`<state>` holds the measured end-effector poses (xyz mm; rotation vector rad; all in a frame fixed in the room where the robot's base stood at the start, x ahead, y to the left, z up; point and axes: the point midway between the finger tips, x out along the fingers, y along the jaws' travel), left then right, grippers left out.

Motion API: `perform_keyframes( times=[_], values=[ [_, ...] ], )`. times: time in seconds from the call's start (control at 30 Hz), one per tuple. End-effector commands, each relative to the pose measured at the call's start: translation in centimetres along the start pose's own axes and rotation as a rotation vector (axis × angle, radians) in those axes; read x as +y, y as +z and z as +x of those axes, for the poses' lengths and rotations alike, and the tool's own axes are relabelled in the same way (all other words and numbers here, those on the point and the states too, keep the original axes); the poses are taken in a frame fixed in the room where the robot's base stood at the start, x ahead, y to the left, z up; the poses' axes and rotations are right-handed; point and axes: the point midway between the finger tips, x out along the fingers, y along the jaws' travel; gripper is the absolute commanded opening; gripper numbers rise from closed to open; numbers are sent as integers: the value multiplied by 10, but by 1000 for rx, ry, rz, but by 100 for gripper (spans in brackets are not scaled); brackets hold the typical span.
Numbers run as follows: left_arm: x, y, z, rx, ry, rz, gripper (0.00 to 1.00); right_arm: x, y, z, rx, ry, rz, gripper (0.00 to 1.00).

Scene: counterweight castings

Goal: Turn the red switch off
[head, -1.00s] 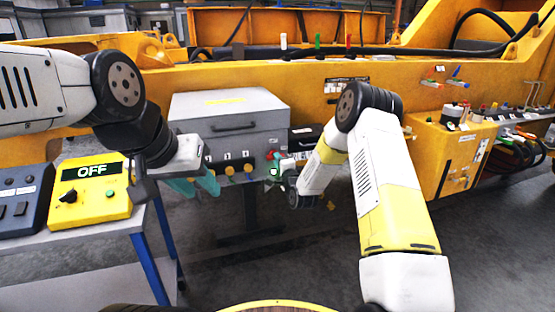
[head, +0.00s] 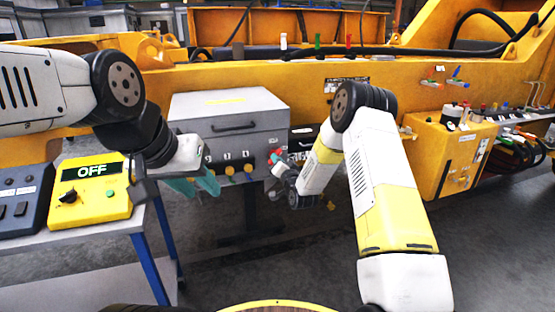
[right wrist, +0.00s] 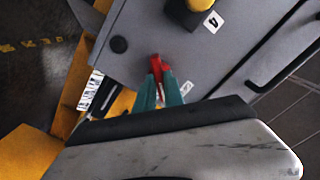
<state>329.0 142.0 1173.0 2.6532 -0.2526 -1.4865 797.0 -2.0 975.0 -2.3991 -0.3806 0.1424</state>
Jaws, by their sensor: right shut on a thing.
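The red switch (right wrist: 156,66) is a small red lever on the grey panel in the right wrist view. It also shows on the right end of the front of the grey box (head: 275,156) in the head view, partly hidden. My right gripper (right wrist: 160,82) has its teal fingers closed on the red switch. In the head view my right gripper (head: 279,160) is small and partly covered by its own wrist. My left gripper (head: 195,187) hangs in front of the box's left side, teal fingers apart and empty.
A yellow panel reading OFF (head: 92,190) sits on a table at left. A yellow machine frame (head: 420,85) stands behind. The floor at front is open.

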Motion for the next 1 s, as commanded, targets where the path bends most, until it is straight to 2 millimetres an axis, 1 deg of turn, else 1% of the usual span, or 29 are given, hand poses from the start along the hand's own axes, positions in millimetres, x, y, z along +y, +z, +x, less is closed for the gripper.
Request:
perform_keyframes(
  times=[0.3, 0.6, 0.8, 1.0],
  values=[
    [0, 0, 0, 0, 0, 0, 36, 0, 1, 0, -2, 1, -301, 0],
    [0, 0, 0, 0, 0, 0, 36, 1, 1, 0, -2, 2, -542, 0],
    [0, 0, 0, 0, 0, 0, 36, 1, 1, -1, -2, 2, -650, 0],
    [0, 0, 0, 0, 0, 0, 36, 1, 1, -1, -2, 1, -710, 0]
  ],
)
